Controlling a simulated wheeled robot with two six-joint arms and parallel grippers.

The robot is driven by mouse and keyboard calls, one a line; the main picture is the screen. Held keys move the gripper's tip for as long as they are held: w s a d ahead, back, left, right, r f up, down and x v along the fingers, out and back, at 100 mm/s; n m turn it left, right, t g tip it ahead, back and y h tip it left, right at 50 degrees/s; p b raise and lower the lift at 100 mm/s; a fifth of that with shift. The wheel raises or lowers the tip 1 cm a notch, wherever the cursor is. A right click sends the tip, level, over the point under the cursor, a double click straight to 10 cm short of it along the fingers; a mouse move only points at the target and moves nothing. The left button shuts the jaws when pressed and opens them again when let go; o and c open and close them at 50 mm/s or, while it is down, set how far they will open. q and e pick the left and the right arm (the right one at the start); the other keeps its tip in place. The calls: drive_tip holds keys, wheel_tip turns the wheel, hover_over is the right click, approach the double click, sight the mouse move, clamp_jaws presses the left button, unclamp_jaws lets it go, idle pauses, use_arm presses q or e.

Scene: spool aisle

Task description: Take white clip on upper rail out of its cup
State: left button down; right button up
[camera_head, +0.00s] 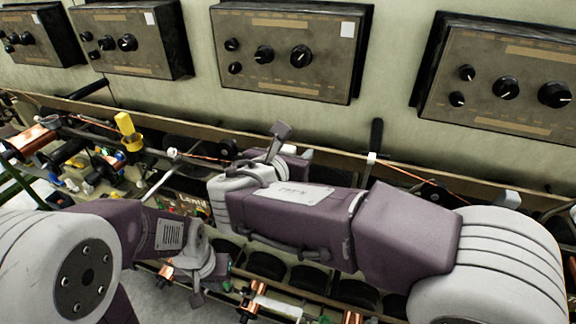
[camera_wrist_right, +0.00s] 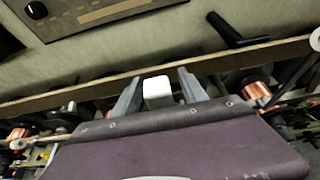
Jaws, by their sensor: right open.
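A white clip (camera_wrist_right: 157,92) shows in the right wrist view as a small block at the upper rail (camera_wrist_right: 100,88). My right gripper (camera_wrist_right: 159,91) is open, with one grey finger on each side of the clip. Small gaps show between the clip and the fingers. The clip's lower part and its cup are hidden behind my gripper's body. In the head view my right gripper (camera_head: 283,150) reaches to the rail, and its wrist hides most of that spot. My left gripper (camera_head: 205,281) hangs low at the left front; its fingers are too unclear to read.
Control boxes with black knobs (camera_head: 291,54) hang on the wall behind the rail. A yellow clip (camera_head: 128,130) and copper spools (camera_head: 32,138) crowd the left. A black lever (camera_head: 376,138) stands right of my right gripper. Dark cups (camera_head: 267,264) line the lower shelf.

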clamp_jaws()
drive_tip(key=shift+r, duration=0.6)
wheel_tip(320, 180, up, 3)
drive_tip(key=shift+b, duration=0.45)
drive_tip(key=s+d+r+b, duration=0.3)
drive_tip(key=s+d+r, duration=0.4)
drive_tip(key=d, duration=0.2)
drive_tip(key=shift+d, duration=0.15)
